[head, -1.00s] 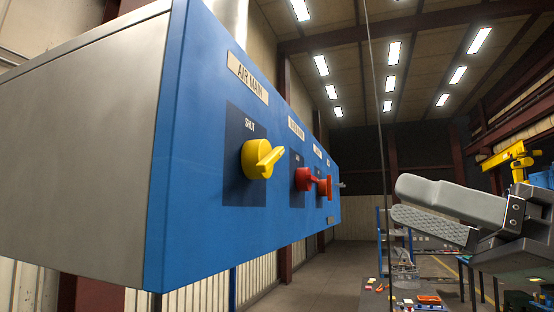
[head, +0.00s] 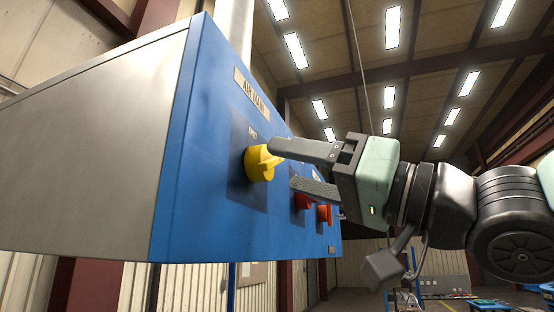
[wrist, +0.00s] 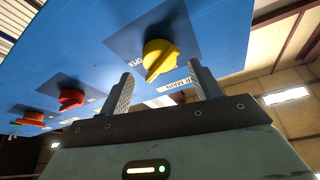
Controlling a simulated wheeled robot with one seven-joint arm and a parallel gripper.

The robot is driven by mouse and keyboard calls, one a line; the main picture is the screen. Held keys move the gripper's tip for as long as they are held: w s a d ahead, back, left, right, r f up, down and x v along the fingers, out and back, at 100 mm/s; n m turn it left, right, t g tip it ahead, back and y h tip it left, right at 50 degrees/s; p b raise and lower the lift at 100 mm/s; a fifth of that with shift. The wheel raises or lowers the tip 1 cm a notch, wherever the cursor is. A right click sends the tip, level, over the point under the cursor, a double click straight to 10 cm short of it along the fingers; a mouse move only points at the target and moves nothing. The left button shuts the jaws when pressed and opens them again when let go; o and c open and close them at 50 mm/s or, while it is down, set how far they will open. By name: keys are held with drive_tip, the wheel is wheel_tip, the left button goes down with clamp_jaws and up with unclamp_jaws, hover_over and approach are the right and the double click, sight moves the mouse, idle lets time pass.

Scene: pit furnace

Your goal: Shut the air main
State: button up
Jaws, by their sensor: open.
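The air main valve is a yellow knob (head: 260,163) on the blue panel (head: 180,190), below the label plate "AIR MAIN" (head: 252,93). A dark plate with lettering lies behind the knob. My gripper (head: 302,168) is open in front of the panel, its upper finger close to the knob's handle; I cannot tell whether they touch. In the wrist view the knob (wrist: 160,58) shows beyond and between the two fingers of my gripper (wrist: 160,88), with nothing held. "OPEN" lettering shows next to the knob there.
Red knobs sit further along the panel, one red (head: 302,201) and one orange-red (head: 325,214), partly behind my lower finger. In the wrist view they show at the left (wrist: 71,98). Open room lies right of the panel.

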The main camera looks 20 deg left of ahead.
sight(277, 164)
drive_tip(key=shift+p+x, duration=0.45)
drive_tip(key=shift+x, duration=1.3)
drive_tip(key=c, duration=1)
drive_tip(key=shift+w+n+b, duration=0.1)
drive_tip(key=shift+n+b, duration=0.2)
drive_tip(key=shift+n, duration=0.1)
drive_tip(key=shift+w+n+g+h+b, duration=0.15)
drive_tip(key=shift+n+g+b, duration=1.05)
drive_tip(key=shift+n, duration=1.55)
drive_tip(key=shift+s+n+g+h+b, duration=0.2)
drive_tip(key=shift+n+g+b, duration=0.45)
drive_tip(key=shift+n+g, duration=1.55)
drive_tip(key=shift+w+n+g+h+b, duration=0.25)
drive_tip(key=shift+n+g+b, duration=0.7)
drive_tip(key=shift+n, duration=2.3)
